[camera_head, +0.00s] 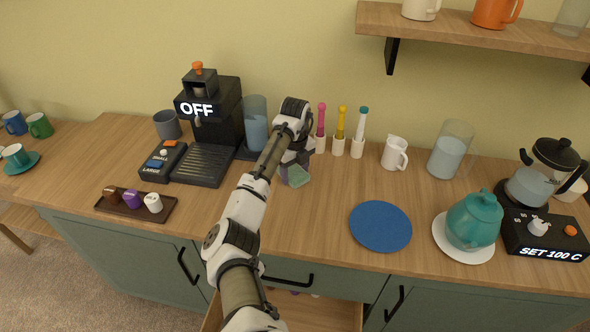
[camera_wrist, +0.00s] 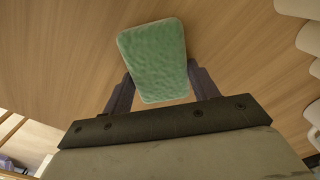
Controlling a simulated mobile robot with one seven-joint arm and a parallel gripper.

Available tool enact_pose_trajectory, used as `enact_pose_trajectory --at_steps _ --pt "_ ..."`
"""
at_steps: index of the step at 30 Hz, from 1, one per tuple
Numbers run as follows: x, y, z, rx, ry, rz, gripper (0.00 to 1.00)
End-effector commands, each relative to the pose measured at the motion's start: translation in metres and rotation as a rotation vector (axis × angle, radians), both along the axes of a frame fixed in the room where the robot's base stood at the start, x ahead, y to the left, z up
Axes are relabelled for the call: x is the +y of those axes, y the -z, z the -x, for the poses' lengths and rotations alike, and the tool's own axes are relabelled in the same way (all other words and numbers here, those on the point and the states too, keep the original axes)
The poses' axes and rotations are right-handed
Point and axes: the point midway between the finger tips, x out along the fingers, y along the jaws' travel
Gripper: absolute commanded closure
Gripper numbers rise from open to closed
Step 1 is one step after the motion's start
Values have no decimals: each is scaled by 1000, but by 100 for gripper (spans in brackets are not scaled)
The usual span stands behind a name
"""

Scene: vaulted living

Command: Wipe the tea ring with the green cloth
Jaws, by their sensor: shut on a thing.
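My gripper (camera_wrist: 156,88) is shut on the green cloth (camera_wrist: 155,60), a pale green textured pad held between its two dark fingers. In the head view the cloth (camera_head: 297,176) shows small below the end of my arm, near the back middle of the wooden counter (camera_head: 310,219). I cannot tell whether the cloth touches the counter. No tea ring can be made out in either view; the arm and cloth hide part of the counter.
A coffee machine (camera_head: 212,130) stands left of my gripper. Several coloured-handled tools in white holders (camera_head: 338,146) and a white jug (camera_head: 395,154) stand to its right. A blue round mat (camera_head: 380,226), teal teapot (camera_head: 473,220) and kettle (camera_head: 541,172) are further right. An open drawer (camera_head: 318,313) lies below.

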Motion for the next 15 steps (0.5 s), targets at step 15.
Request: enact_pose_trajectory --at_steps 15 --pt "6 -2 32 4 0 0 59"
